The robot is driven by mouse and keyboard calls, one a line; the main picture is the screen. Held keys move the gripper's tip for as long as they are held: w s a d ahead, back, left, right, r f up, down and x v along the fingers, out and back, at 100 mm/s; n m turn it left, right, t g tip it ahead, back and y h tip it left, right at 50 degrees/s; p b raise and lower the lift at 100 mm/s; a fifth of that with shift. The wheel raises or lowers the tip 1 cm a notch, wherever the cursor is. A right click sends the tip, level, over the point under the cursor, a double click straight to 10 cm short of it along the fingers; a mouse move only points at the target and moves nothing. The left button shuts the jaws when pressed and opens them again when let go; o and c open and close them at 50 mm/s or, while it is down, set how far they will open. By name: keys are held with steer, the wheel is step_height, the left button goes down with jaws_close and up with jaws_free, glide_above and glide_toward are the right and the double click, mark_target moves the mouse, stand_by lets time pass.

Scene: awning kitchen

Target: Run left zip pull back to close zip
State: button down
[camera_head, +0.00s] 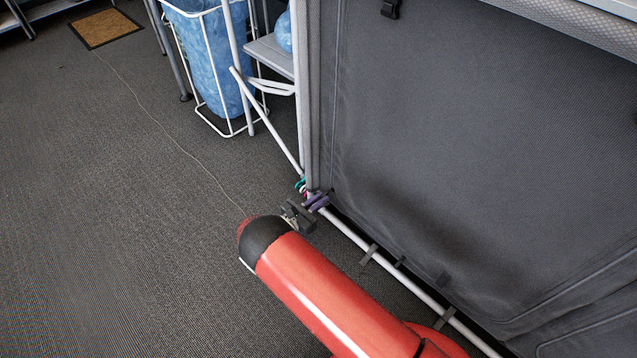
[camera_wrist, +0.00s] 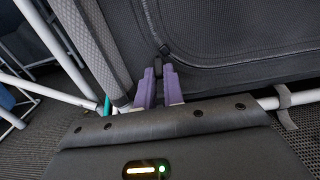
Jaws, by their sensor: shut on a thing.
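The dark grey fabric panel (camera_head: 480,130) of the cabinet has a zip (camera_wrist: 225,61) that comes down its left side and curves to the right along the bottom in the wrist view. A small dark zip pull (camera_wrist: 165,49) shows at this lower left corner. My gripper (camera_wrist: 158,68) has purple fingers close together right at the pull, shut on it. The fingers hide most of what they hold. In the head view my gripper (camera_head: 318,200) is low at the cabinet's lower left corner, and the pull cannot be made out there.
A white frame tube (camera_head: 385,265) runs along the cabinet's foot, with straps around it. White legs and a blue bag in a wire stand (camera_head: 205,60) are to the left. A brown mat (camera_head: 106,27) lies farther back. The carpet at left is mostly clear, with a thin cord across it.

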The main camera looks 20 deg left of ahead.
steer(key=shift+f, duration=2.2)
steer(key=c, duration=1.5)
jaws_free()
steer(key=shift+f, duration=0.1)
steer(key=shift+s, duration=0.2)
steer(key=v, duration=0.7)
steer(key=shift+s+a, duration=0.1)
steer(key=shift+s, duration=0.1)
